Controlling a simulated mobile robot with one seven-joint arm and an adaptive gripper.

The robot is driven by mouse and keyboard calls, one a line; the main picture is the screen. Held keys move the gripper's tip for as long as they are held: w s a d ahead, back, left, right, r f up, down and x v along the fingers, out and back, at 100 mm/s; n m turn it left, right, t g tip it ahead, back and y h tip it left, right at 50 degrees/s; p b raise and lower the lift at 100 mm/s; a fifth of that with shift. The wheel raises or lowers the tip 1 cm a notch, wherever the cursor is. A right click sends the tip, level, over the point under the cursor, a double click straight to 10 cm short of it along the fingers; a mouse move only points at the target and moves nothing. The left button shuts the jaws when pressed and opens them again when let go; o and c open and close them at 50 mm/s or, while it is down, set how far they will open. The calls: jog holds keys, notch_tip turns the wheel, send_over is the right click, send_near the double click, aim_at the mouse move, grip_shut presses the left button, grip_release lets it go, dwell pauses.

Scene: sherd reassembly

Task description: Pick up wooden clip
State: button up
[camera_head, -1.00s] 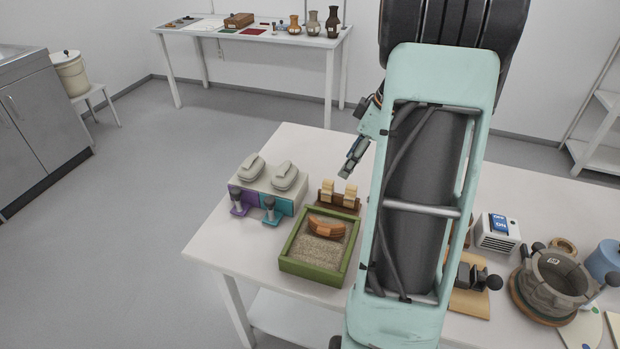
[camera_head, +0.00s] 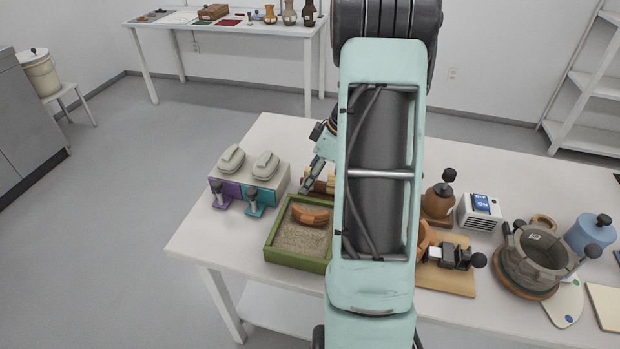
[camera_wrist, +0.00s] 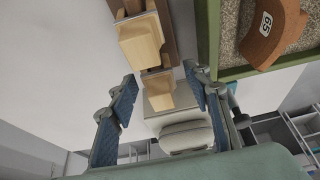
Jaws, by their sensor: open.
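Two pale wooden clips stand on a dark brown rack (camera_wrist: 172,38) on the table. In the wrist view the larger-looking clip (camera_wrist: 141,45) is above and left, and the other clip (camera_wrist: 160,92) lies between my fingers. My gripper (camera_wrist: 160,80) is open and empty, its blue-padded fingers on either side of that second clip with gaps showing. In the head view my gripper (camera_head: 307,188) is at the left part of the rack. One clip (camera_head: 331,184) shows beside my arm there; the gripper covers most of the other.
A green sand tray (camera_head: 285,258) with an orange sherd (camera_head: 310,214) is close in front of the rack. A grey-topped holder (camera_head: 249,172) with purple and teal fronts stands to its left. A wooden board (camera_head: 450,280) and stone pot (camera_head: 535,260) are at right.

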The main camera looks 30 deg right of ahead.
jog(key=shift+c, duration=0.5)
jog(key=c, duration=0.8)
jog(key=shift+o, duration=0.2)
